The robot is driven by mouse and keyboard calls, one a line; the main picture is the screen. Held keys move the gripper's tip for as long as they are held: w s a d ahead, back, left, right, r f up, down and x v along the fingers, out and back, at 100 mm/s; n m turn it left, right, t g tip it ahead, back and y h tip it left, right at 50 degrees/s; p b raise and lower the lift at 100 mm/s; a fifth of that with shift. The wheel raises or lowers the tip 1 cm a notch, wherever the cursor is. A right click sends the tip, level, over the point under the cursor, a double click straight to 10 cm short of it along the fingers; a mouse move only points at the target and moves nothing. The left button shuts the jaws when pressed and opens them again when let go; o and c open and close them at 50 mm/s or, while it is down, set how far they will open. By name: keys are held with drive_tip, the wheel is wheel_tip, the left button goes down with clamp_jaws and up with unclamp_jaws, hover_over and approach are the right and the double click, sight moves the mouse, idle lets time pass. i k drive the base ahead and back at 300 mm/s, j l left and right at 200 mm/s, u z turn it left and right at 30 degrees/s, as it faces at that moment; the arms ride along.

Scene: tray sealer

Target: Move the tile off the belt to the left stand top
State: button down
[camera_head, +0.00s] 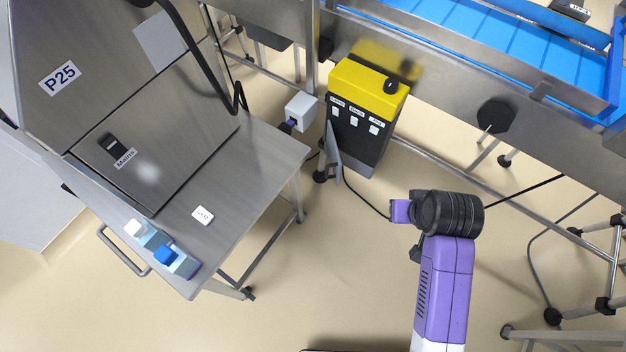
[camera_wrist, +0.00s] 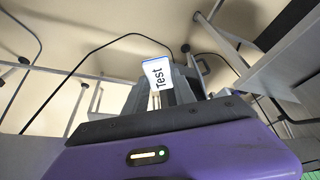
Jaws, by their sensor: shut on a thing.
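My gripper (camera_wrist: 163,90) is shut on a white tile (camera_wrist: 158,72) marked "Test", which stands up between the two fingers in the wrist view. In the head view my purple arm is at the lower right, over open floor. The fingers and held tile cannot be made out there. The blue belt (camera_head: 480,35) runs across the top right, well apart from my arm. The steel stand top (camera_head: 235,165) is at the left, also apart from my arm.
On the steel top lie a small white labelled piece (camera_head: 203,215) and two blocks, one white-topped (camera_head: 147,234) and one blue-topped (camera_head: 177,261). A P25 steel housing (camera_head: 110,75) rises behind. A yellow-black control box (camera_head: 367,110) stands between stand and conveyor. Cables cross the floor.

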sight(218, 232)
drive_tip(key=k+j+u, duration=0.1)
drive_tip(key=u, duration=0.4)
drive_tip(key=k+j+u, duration=0.2)
drive_tip(key=u, duration=0.25)
